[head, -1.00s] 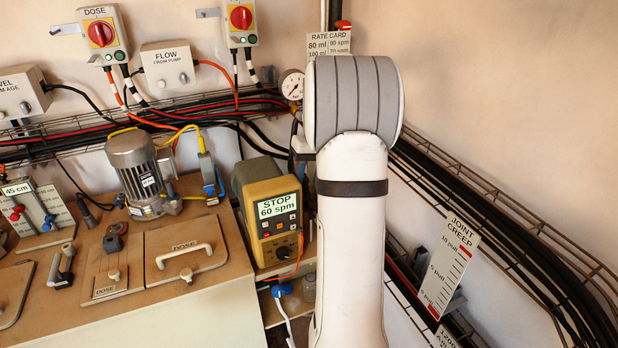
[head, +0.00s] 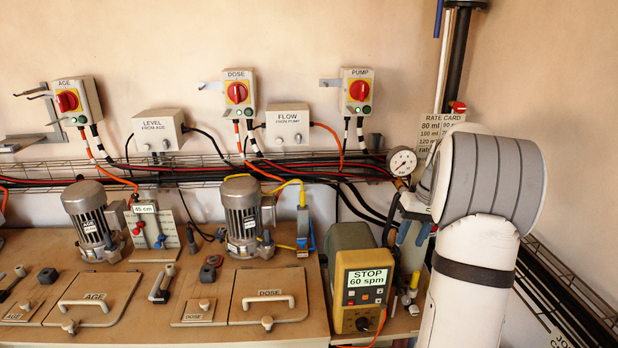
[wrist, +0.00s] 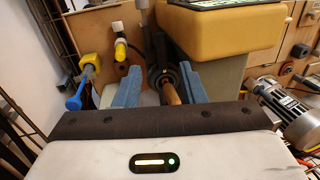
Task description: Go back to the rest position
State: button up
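My gripper (head: 413,232) shows partly in the head view, beside my white arm and just right of the yellow pump unit (head: 361,290), whose display reads STOP 60 spm. In the wrist view its two blue fingers (wrist: 157,84) stand apart. A brown rod-like part and a dark ring show in the gap between them. They look to lie beyond the fingers, and I see no finger closed on them. A yellow-capped fitting (wrist: 121,50) shows beyond the left finger. My arm hides part of the bench's right end.
A dial gauge (head: 402,161) and a rate card (head: 440,130) are on the wall close to my arm. A cable tray with hoses runs along the wall. The bench (head: 230,336) holds AGE and DOSE lids and two motors. The space above the bench front is clear.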

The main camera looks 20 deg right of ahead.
jog(key=shift+n+h, duration=0.4)
jog(key=shift+h, duration=0.1)
jog(key=s+a+r, duration=0.1)
jog(key=a, duration=0.2)
jog(key=s+a+r, duration=0.1)
jog(key=a, duration=0.2)
jog(key=a+r, duration=0.1)
jog(key=a, duration=0.2)
jog(key=shift+s+r, duration=0.25)
jog(key=shift+s, duration=0.15)
jog(key=s+a+f+n+t+h, duration=0.1)
jog(key=s+a+t, duration=0.1)
jog(key=s+a, duration=1.6)
jog(key=shift+s+f+n+t, duration=0.2)
jog(key=shift+s+n+t, duration=0.1)
jog(key=shift+s+n, duration=0.1)
